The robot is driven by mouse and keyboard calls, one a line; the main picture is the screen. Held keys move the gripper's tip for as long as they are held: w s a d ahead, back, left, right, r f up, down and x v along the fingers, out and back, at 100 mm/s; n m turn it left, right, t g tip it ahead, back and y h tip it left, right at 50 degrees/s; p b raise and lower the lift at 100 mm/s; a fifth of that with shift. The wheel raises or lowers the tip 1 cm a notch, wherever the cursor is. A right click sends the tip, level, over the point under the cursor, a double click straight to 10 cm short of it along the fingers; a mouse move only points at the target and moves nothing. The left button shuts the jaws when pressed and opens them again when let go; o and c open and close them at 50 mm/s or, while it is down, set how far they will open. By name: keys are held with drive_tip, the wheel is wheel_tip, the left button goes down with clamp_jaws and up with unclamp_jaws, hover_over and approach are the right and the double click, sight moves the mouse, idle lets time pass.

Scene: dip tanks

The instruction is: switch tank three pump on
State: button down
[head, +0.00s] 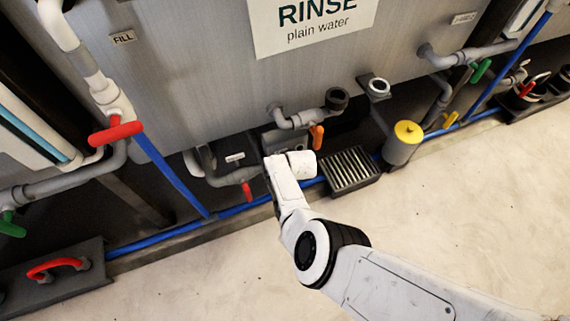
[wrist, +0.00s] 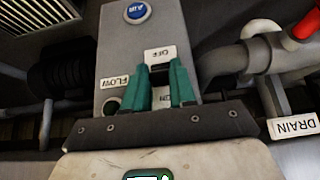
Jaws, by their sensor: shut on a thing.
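A grey control box (wrist: 115,70) fills the middle of the wrist view. It has an OFF label (wrist: 160,54), a partly covered ON label (wrist: 165,102), a FLOW label (wrist: 115,82) and a blue AIR button (wrist: 137,12). My gripper (wrist: 161,70) has its teal fingers against the box face, between the OFF and ON labels. It is shut on a small part there, apparently the switch, which is mostly hidden; its position cannot be told. In the head view my arm reaches below a tank (head: 200,70) signed RINSE; its fingers are hidden there.
An orange handle (head: 317,137), a floor grate (head: 350,168) and a yellow-topped canister (head: 404,143) stand to the right of my wrist. A red-handled drain valve (head: 247,191) and a blue pipe (head: 180,233) are to the left. Open floor lies in front.

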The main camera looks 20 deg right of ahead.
drive_tip(key=shift+a, duration=0.1)
drive_tip(key=c, duration=0.9)
unclamp_jaws()
drive_tip(key=shift+r, duration=0.1)
drive_tip(key=p+v, duration=0.9)
drive_tip(key=v, duration=0.1)
drive_tip(key=shift+s+r+p, duration=0.2)
drive_tip(key=shift+p, duration=0.2)
